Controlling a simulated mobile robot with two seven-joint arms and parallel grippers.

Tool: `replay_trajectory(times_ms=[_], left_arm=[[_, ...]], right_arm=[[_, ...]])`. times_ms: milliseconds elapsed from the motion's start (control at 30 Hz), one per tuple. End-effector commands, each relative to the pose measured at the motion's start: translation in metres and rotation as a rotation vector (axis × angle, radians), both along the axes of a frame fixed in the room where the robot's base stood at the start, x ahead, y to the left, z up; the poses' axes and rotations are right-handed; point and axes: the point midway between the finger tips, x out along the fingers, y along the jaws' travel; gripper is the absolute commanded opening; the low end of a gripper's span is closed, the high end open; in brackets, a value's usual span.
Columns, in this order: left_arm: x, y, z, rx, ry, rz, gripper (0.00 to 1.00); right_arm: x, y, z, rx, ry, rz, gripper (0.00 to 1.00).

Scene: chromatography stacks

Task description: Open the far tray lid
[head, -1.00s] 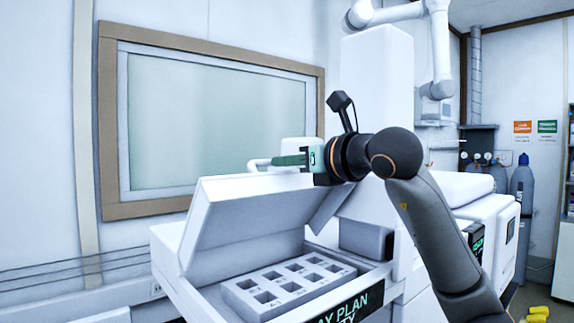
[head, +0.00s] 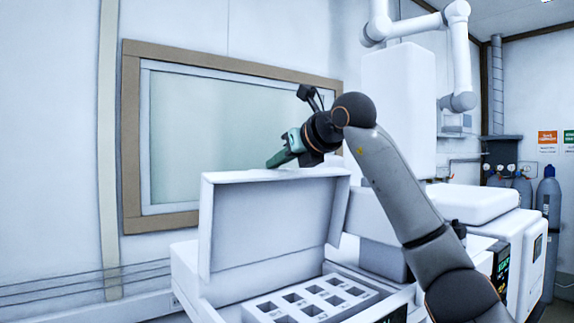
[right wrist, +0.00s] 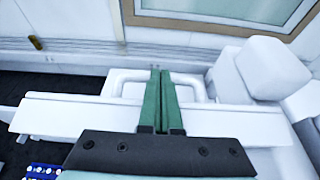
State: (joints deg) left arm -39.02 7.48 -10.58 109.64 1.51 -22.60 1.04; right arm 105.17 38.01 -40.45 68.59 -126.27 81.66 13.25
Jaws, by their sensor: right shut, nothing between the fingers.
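The white tray lid (head: 270,228) stands raised, close to upright, above its open tray box. Inside the box is a white rack (head: 322,300) with several square wells. My right gripper (head: 272,163), with green fingers, is at the lid's top edge. In the right wrist view the fingers (right wrist: 158,72) are shut together and reach across the lid's edge (right wrist: 60,108), between the two ends of a white handle (right wrist: 118,82). They hold nothing, and I cannot tell whether they touch the lid. My left gripper is not in view.
A framed window panel (head: 130,140) is on the wall behind the lid. A white instrument (head: 470,203) stands to the right, with gas cylinders (head: 548,197) beyond. A white jointed arm (head: 456,50) hangs above. A white block (right wrist: 262,65) is beside the lid in the wrist view.

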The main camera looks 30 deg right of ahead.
Motion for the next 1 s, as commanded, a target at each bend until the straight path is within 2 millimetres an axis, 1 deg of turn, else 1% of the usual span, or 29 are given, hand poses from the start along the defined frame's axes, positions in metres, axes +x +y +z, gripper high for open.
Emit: replay_trajectory(times_ms=[100,300,1000], left_arm=[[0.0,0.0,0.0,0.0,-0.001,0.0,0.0],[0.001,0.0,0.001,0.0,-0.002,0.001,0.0],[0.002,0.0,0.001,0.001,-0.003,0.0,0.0]], right_arm=[[0.01,0.001,0.001,0.0,0.0,0.001,0.0],[0.019,0.002,0.002,0.0,-0.001,0.0,0.0],[0.021,0.002,0.001,0.0,-0.001,0.0,0.0]])
